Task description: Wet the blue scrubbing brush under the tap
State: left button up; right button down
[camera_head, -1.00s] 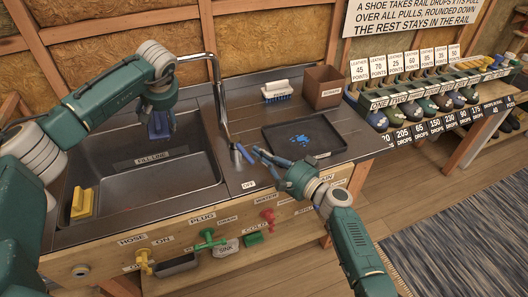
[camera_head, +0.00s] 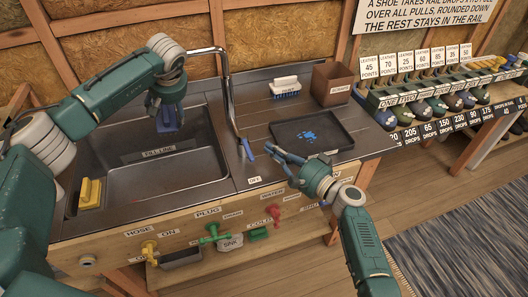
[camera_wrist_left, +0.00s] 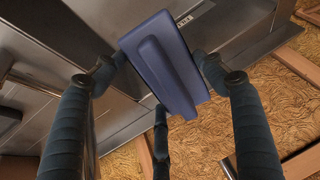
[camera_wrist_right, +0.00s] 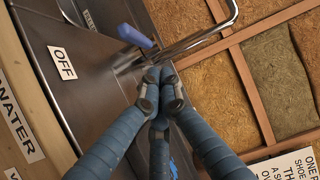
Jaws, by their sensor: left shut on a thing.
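My left gripper (camera_head: 170,108) is shut on the blue scrubbing brush (camera_head: 170,119) and holds it over the sink basin (camera_head: 135,150). In the left wrist view the blue brush (camera_wrist_left: 165,62) sits between the spread fingers. The steel tap (camera_head: 230,100) rises at the basin's right edge and arches left; its spout end is hidden behind my left arm. The tap's blue lever (camera_head: 247,150) also shows in the right wrist view (camera_wrist_right: 135,36). My right gripper (camera_head: 272,152) is close to the right of the lever, its fingertips together and nothing visible between them. No running water is visible.
A yellow block-like item (camera_head: 90,194) stands in the basin's front left. A white-and-blue brush (camera_head: 286,87), a brown box (camera_head: 332,84) and a black tray (camera_head: 338,132) with blue blotches lie on the counter. Coloured valves (camera_head: 213,233) line the front.

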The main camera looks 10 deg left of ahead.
jog(key=s+v, duration=0.1)
jog(key=v, duration=0.9)
jog(key=shift+a, duration=0.35)
pick_arm(q)
jog(key=shift+d, duration=0.1)
pick_arm(e)
jog(key=shift+s, duration=0.1)
pick_arm(q)
jog(key=shift+s+d+r+p, duration=0.1)
jog(key=shift+s+d+p, duration=0.5)
jog(key=shift+s+d, duration=0.35)
jog(key=shift+s+d+p, duration=0.35)
jog(key=shift+s+d, duration=0.5)
jog(key=shift+d, duration=0.15)
jog(key=shift+s+d+p, duration=0.3)
jog(key=shift+s+d, duration=0.5)
jog(key=shift+d, duration=0.2)
pick_arm(e)
jog(key=shift+r, duration=1.2)
pick_arm(q)
jog(key=s+d+r+p, duration=0.3)
jog(key=d+r, duration=0.1)
pick_arm(e)
jog(key=shift+r, duration=1.75)
